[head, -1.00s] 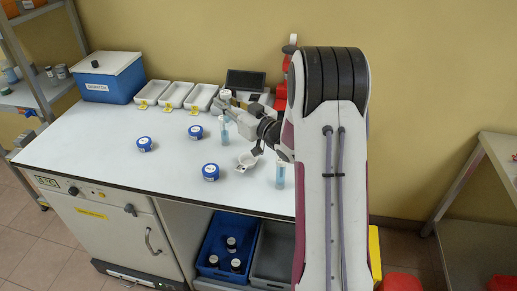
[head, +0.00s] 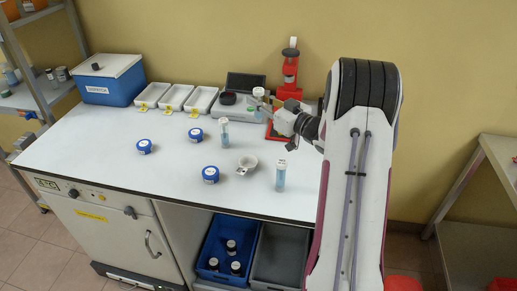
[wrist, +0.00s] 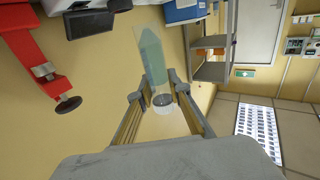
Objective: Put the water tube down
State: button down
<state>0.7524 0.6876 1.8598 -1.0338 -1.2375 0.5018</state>
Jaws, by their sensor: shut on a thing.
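My gripper (head: 268,107) is shut on a clear tube with a white cap (head: 259,91), held raised in front of the scale and beside the red stand. In the wrist view the held tube (wrist: 151,55) contains bluish liquid, and its cap end sits between the fingertips (wrist: 160,90). Two similar capped tubes stand upright on the bench: one left of my gripper (head: 223,133) and one nearer the front edge (head: 281,176). I cannot read which label any tube bears.
The scale (head: 233,110) with a dark screen stands at the back, beside the red stand (head: 290,75) and several white trays (head: 201,100). Bare bench lies at front left.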

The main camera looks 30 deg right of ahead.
aim_at(258, 117)
jog(key=shift+f, duration=3.15)
jog(key=shift+f, duration=0.1)
jog(key=shift+f, duration=1.75)
jog(key=shift+s+a+f, duration=0.1)
jog(key=shift+f, duration=0.6)
jog(key=c, duration=1.9)
grip_release()
jog(key=shift+f, duration=0.15)
jog(key=shift+r, duration=0.2)
jog(key=s, duration=0.4)
jog(key=s+d+r, duration=0.1)
jog(key=s, duration=0.2)
jog(key=s+d, duration=0.1)
jog(key=s, duration=0.3)
jog(key=shift+s+d+r, duration=0.15)
jog(key=shift+s+d, duration=0.1)
jog(key=shift+s, duration=0.05)
